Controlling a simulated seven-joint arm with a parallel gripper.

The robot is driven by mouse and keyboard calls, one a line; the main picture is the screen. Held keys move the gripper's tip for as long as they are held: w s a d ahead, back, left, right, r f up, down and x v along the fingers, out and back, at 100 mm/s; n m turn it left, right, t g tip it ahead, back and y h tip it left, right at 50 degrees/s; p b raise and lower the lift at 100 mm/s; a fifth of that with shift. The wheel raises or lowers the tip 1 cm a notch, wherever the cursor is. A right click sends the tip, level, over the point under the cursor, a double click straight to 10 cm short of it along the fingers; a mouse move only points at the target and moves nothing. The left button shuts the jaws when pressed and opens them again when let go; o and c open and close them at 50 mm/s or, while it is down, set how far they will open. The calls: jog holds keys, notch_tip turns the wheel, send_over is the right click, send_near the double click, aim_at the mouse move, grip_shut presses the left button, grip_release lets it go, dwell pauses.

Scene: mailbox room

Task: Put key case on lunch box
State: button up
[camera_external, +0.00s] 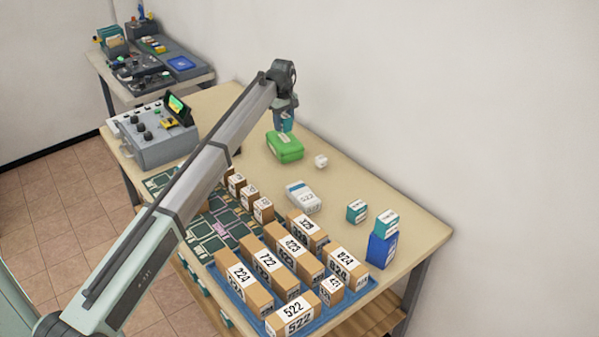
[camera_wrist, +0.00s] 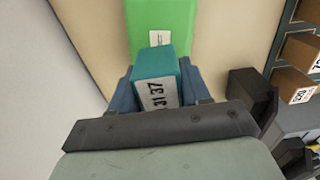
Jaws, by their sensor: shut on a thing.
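My gripper (camera_external: 286,112) is shut on a small teal box with a white numbered label, which I take to be the key case (camera_wrist: 155,62). The two blue fingers press its sides in the wrist view. The green lunch box (camera_external: 285,147) lies flat on the table, with its top just below the held case. In the wrist view the lunch box (camera_wrist: 160,22) shows beyond the case, which hides part of it. I cannot tell whether the case touches the lunch box.
A white cube (camera_external: 320,161) and a white-grey box (camera_external: 303,197) stand to the right of the lunch box. Teal boxes (camera_external: 357,211) and a blue box (camera_external: 381,250) are farther right. A blue tray (camera_external: 226,285) holds numbered cartons. A grey control console (camera_external: 155,135) is at left.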

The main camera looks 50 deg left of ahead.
aim_at(284, 129)
jog(key=shift+f, duration=1.65)
jog(key=shift+f, duration=0.15)
jog(key=o, duration=1.1)
notch_tip(284, 129, up, 12)
jog(key=shift+r, duration=0.15)
jog(key=shift+o, duration=0.2)
